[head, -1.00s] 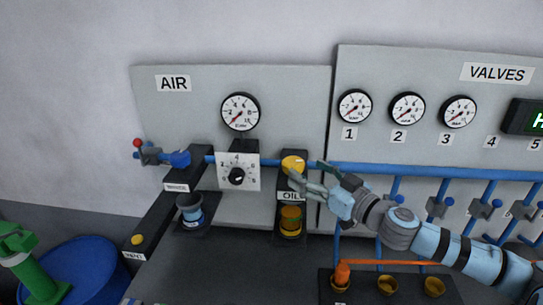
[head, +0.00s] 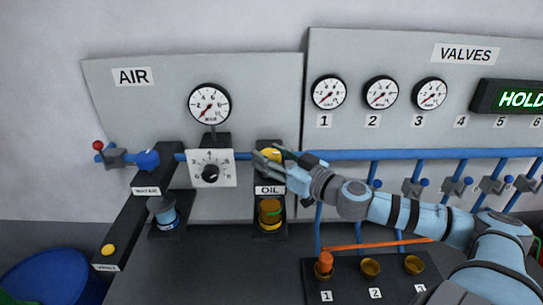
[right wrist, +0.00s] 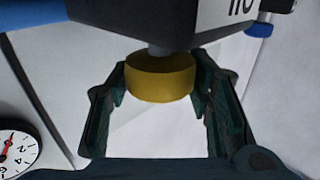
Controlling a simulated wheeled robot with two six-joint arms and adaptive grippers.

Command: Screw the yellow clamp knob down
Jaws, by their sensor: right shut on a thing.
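The yellow clamp knob (head: 269,153) sits at the top of the black block above the OIL label, on the left panel. My right gripper (head: 266,158) reaches it from the right in the head view, and its fingers partly cover it. In the right wrist view the yellow knob (right wrist: 160,77) is a short round cap on a grey stem coming out of the dark block (right wrist: 135,22). The gripper's two dark fingers (right wrist: 160,92) are on either side of the knob, shut on it. My left gripper is not in view.
An amber oil cup (head: 269,211) is just below the OIL label. A black-and-white dial (head: 210,172) and a pressure gauge (head: 209,104) are close on the left. A blue pipe (head: 350,155) runs behind my gripper. An orange peg (head: 325,262) stands in a rack below my arm.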

